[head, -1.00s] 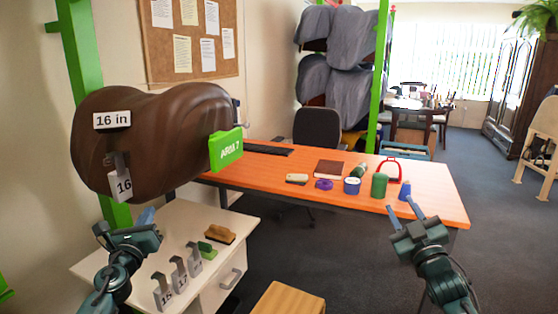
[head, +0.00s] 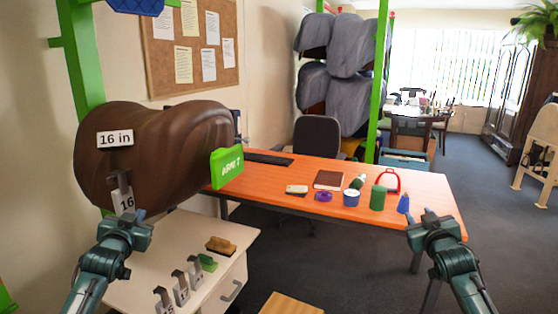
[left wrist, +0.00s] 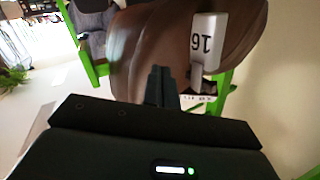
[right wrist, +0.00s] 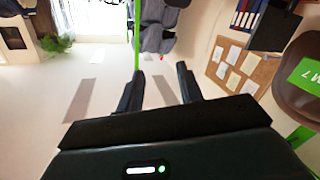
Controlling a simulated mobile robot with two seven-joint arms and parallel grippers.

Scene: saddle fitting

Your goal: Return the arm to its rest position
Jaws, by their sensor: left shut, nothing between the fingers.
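My left gripper (head: 128,214) is shut and empty, in front of and just below the brown saddle (head: 160,150). The saddle bears a "16 in" label (head: 115,138), and a grey gauge marked 16 (head: 122,192) hangs on its front.
A white cabinet (head: 235,245) below the saddle holds several grey gauges (head: 181,290), a brush (head: 220,245) and a green block (head: 207,263). A green ARM 7 sign (head: 227,167) juts from the saddle.

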